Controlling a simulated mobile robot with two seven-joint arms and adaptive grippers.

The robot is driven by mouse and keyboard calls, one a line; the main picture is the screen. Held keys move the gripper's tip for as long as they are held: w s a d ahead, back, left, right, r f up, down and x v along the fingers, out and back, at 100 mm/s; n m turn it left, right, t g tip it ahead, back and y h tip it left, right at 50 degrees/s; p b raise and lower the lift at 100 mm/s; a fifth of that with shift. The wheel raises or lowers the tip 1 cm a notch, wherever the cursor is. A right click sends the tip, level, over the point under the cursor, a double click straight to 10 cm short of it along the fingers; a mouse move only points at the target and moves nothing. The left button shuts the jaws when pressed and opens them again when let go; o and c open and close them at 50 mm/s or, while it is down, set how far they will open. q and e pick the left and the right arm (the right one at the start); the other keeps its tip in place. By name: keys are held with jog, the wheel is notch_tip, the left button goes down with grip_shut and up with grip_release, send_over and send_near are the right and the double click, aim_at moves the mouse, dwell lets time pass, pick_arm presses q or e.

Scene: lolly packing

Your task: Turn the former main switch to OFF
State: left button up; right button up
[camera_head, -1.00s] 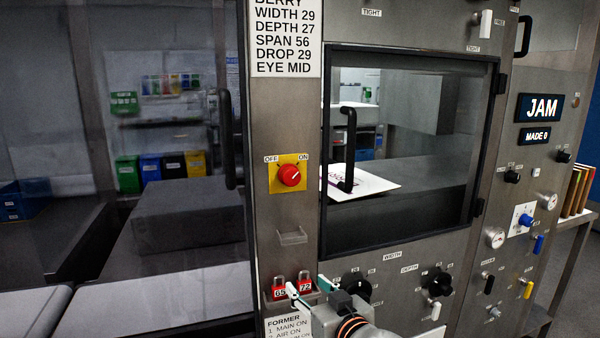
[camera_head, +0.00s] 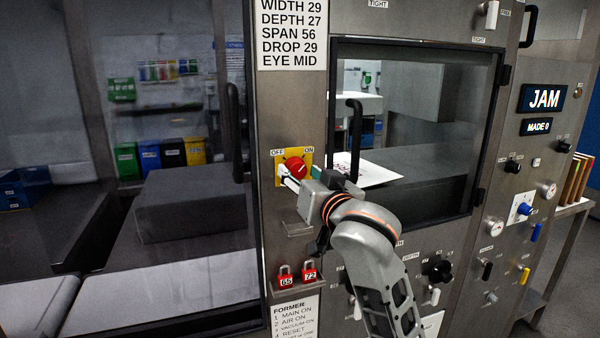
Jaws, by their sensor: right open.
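The former main switch is a red knob (camera_head: 294,166) on a yellow plate (camera_head: 279,158), with OFF marked at upper left and ON at upper right. It is on the steel post between the two windows. I cannot tell for sure which label the knob points to. My right gripper (camera_head: 300,174) is open at the switch, one pale finger at the knob's lower left and a green-tipped finger at its right. Whether the fingers touch the knob is unclear. The gripper hides the lower part of the plate. My left gripper is not in view.
A small steel bracket (camera_head: 297,229) sticks out below the switch. Two red padlocks (camera_head: 286,278), marked 65 and 72, hang lower on the post. A black door handle (camera_head: 355,135) is close right of the switch, and another handle (camera_head: 235,130) is to its left.

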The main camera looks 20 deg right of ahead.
jog(key=shift+w, duration=0.5)
jog(key=shift+c, duration=0.3)
jog(key=c, duration=1)
jog(key=shift+c, duration=0.2)
